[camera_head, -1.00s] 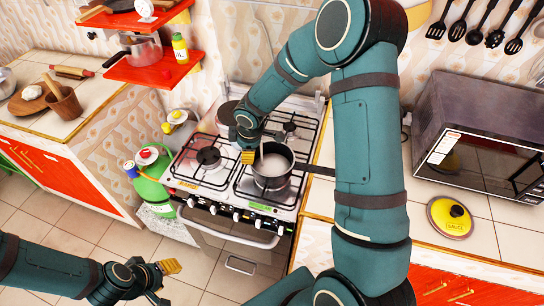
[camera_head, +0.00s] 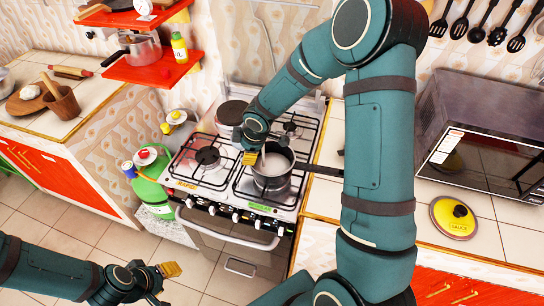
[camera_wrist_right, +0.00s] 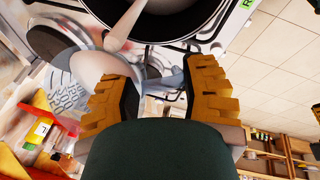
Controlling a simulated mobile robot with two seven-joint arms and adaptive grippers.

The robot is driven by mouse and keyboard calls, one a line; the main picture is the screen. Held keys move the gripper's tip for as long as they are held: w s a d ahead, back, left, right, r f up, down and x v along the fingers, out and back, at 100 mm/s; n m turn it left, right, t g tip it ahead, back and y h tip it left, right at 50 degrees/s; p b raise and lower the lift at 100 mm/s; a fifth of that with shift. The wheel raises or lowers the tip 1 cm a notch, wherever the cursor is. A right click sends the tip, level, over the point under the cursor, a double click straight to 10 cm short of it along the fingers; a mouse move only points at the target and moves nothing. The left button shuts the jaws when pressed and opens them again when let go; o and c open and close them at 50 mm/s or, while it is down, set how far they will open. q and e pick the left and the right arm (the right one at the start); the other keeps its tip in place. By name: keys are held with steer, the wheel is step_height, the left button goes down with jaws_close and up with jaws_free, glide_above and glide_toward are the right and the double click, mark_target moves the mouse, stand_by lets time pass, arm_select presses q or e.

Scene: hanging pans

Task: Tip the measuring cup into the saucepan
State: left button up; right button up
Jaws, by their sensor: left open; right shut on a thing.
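The dark saucepan (camera_head: 271,184) stands on the front right burner of the stove, with pale white contents inside and its handle pointing right. My right gripper (camera_head: 250,157) is at the pan's left rim. In the right wrist view its yellow fingers (camera_wrist_right: 158,78) are shut on the clear measuring cup (camera_wrist_right: 68,92), which has printed markings. The cup is tilted, and a white stream runs from it towards the dark pan (camera_wrist_right: 172,38). In the head view the cup is mostly hidden by my gripper. My left gripper (camera_head: 166,280) is open and empty, low over the floor at the left.
A lidded pot (camera_head: 230,113) sits on the back left of the stove (camera_head: 207,180). A green gas bottle (camera_head: 150,187) stands left of it. A red shelf (camera_head: 152,70) hangs above left.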

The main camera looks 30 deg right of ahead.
steer(key=shift+f, duration=0.1)
steer(key=shift+s+f+t+b, duration=0.15)
steer(key=shift+t+b, duration=0.25)
steer(key=shift+b, duration=0.4)
steer(key=shift+t+y+b, duration=0.7)
steer(key=shift+b, duration=0.15)
steer(key=shift+f+t+b, duration=0.25)
steer(key=shift+t+b, duration=0.25)
steer(key=shift+b, duration=0.35)
steer(key=shift+y, duration=0.3)
steer(key=shift+f+b, duration=0.1)
steer(key=shift+b, duration=0.35)
steer(key=shift+f+t+b, duration=0.15)
steer(key=shift+t+b, duration=0.15)
steer(key=shift+d+t+y+b, duration=0.1)
steer(key=shift+t+y+b, duration=0.55)
steer(key=shift+b, duration=0.4)
